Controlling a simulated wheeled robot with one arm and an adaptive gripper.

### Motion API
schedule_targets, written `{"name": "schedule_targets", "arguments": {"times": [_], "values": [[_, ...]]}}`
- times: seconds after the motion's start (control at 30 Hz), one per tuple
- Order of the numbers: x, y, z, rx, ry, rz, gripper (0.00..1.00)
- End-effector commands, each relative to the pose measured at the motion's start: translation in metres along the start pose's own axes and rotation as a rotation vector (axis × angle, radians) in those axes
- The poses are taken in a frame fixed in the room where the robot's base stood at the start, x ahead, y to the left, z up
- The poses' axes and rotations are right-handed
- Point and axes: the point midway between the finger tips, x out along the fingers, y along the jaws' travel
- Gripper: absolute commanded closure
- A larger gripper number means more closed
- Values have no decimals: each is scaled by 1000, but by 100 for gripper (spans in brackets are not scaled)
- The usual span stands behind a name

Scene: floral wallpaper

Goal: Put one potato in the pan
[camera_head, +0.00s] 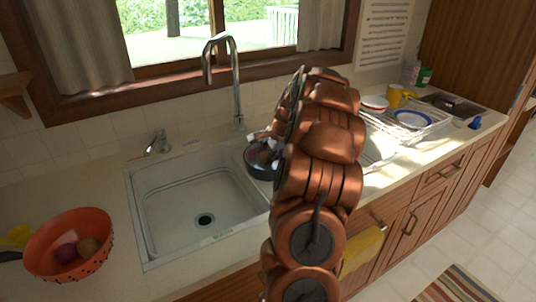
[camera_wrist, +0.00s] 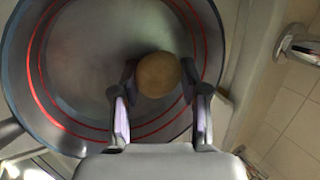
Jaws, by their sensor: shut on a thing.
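In the wrist view my gripper (camera_wrist: 158,82) is shut on a round brown potato (camera_wrist: 158,72), one finger on each side. The dark pan (camera_wrist: 75,75), with red rings inside, lies behind the potato, which is within the pan's outline. I cannot tell whether the potato touches the pan's bottom. In the head view the pan (camera_head: 262,158) is by the right side of the sink, partly hidden by my copper-coloured arm.
The white sink (camera_head: 170,215) is empty, with a tall faucet (camera_head: 238,85) behind it. A dish rack (camera_head: 440,120) with a blue-rimmed plate (camera_head: 412,119) and a yellow mug (camera_head: 394,96) stands on the right. A yellow towel (camera_head: 362,250) hangs in front of the cabinets.

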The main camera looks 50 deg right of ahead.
Motion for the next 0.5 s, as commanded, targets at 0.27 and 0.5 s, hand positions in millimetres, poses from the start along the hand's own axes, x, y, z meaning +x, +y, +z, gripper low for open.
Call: {"name": "schedule_targets", "arguments": {"times": [0.27, 0.5], "values": [[14, 10, 0, 1, -7, 17, 100], [13, 9, 0, 1, -6, 15, 31]]}}
